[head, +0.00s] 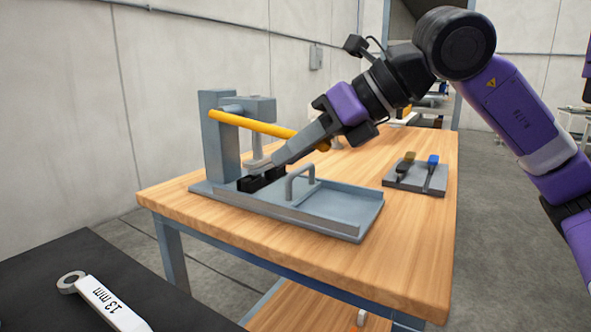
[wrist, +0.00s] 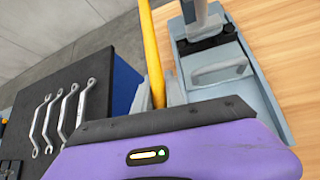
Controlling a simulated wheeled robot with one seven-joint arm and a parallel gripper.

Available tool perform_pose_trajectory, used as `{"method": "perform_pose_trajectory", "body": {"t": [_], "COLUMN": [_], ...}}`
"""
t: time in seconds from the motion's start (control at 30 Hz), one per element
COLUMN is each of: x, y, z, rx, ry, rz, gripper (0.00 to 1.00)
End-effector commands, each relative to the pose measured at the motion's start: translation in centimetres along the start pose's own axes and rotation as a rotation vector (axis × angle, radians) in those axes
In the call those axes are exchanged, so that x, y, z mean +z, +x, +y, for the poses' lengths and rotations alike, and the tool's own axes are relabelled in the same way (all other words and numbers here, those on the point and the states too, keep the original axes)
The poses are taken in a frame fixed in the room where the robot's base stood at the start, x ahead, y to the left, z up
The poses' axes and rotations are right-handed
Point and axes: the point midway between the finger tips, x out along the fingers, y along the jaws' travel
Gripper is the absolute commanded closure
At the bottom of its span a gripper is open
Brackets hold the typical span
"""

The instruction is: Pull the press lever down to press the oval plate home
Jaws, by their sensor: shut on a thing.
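The press (head: 222,145) is a grey frame standing on the workbench. Its yellow lever (head: 245,124) slopes down to the right from the upright. My gripper (head: 298,146) is shut on the lever near its outer end. In the wrist view the lever (wrist: 150,45) runs down between my two fingers (wrist: 158,98). The press ram (head: 257,135) hangs above a dark fixture (head: 262,179) on the grey press base (head: 340,207); the fixture also shows in the wrist view (wrist: 208,44). I cannot make out the oval plate; the fingers and ram partly cover that area.
A grey arched handle (head: 300,180) stands on the base, right of the fixture. A small tray (head: 402,183) with a blue-handled and an olive-handled tool lies farther right on the wooden bench (head: 400,240).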

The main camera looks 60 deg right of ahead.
Motion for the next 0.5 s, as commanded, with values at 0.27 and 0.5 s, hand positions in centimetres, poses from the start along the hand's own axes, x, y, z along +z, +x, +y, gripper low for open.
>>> {"method": "perform_pose_trajectory", "body": {"t": [0.27, 0.5], "x": [-1.01, -0.98], "y": [1.19, 1.34], "z": [-0.3, -0.32], "rx": [0.009, 0.012], "ry": [-0.01, -0.013], "rz": [-0.066, -0.086], "gripper": [1.0, 1.0]}}
